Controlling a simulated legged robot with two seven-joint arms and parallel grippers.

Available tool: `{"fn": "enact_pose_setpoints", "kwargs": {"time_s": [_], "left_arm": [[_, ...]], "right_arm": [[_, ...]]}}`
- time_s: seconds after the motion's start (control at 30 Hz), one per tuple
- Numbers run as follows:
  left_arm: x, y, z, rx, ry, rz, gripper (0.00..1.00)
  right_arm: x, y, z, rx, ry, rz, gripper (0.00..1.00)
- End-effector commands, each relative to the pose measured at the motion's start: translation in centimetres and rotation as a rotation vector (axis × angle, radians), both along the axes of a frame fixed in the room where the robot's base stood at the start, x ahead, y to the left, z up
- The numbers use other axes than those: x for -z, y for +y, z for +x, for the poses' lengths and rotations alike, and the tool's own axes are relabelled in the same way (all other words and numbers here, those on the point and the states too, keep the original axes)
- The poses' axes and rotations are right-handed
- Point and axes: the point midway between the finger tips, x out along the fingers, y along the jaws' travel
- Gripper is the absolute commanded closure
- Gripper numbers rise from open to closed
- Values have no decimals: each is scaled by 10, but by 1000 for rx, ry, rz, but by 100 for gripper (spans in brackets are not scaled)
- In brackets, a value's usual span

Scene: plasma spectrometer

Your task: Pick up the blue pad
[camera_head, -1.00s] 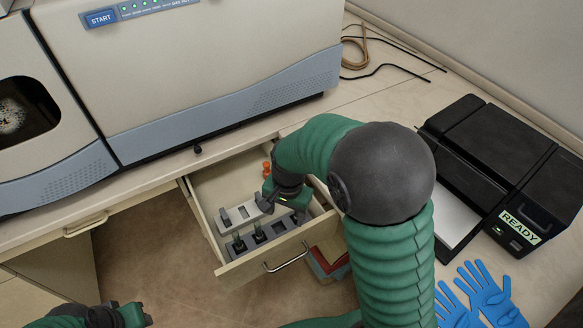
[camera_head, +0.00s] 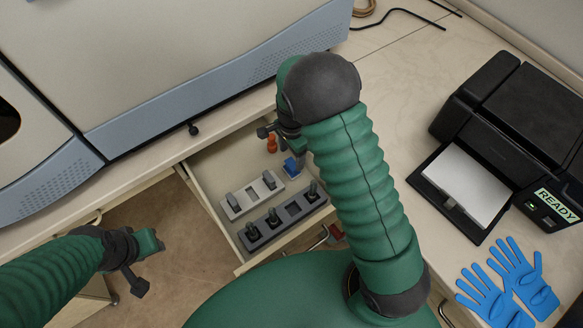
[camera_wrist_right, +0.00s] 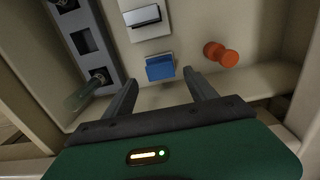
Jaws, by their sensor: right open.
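The blue pad (camera_head: 291,167) lies in the open drawer, just past the back right end of the light grey rack; in the right wrist view the blue pad (camera_wrist_right: 160,68) shows whole. My right gripper (camera_head: 275,131) is above the back of the drawer, partly hidden by its own wrist in the head view. In the right wrist view my right gripper (camera_wrist_right: 163,91) is open, its two fingers apart and empty, with the pad beyond and between the fingertips. My left gripper (camera_head: 140,268) is outside the drawer at the left; its jaw gap is unclear.
The drawer holds a light grey rack (camera_head: 251,195), a dark rack (camera_head: 265,229) with several dark-topped pieces, and an orange piece (camera_wrist_right: 221,54) right of the pad. Drawer walls are close around. A black printer (camera_head: 515,105) and blue gloves (camera_head: 507,280) occupy the counter.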

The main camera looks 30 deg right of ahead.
Motion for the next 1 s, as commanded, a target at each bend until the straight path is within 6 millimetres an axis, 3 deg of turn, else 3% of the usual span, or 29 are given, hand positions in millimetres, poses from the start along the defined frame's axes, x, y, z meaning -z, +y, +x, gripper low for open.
{"fn": "enact_pose_setpoints", "kwargs": {"time_s": [0.4,0.67,1.0], "left_arm": [[5,0,0,0,-1,0,64],[5,0,0,0,-1,0,64],[5,0,0,0,-1,0,64]], "right_arm": [[60,-1,1,1,0,0,35],[64,-1,1,0,-2,0,35],[64,-1,2,-1,-2,0,79]]}}
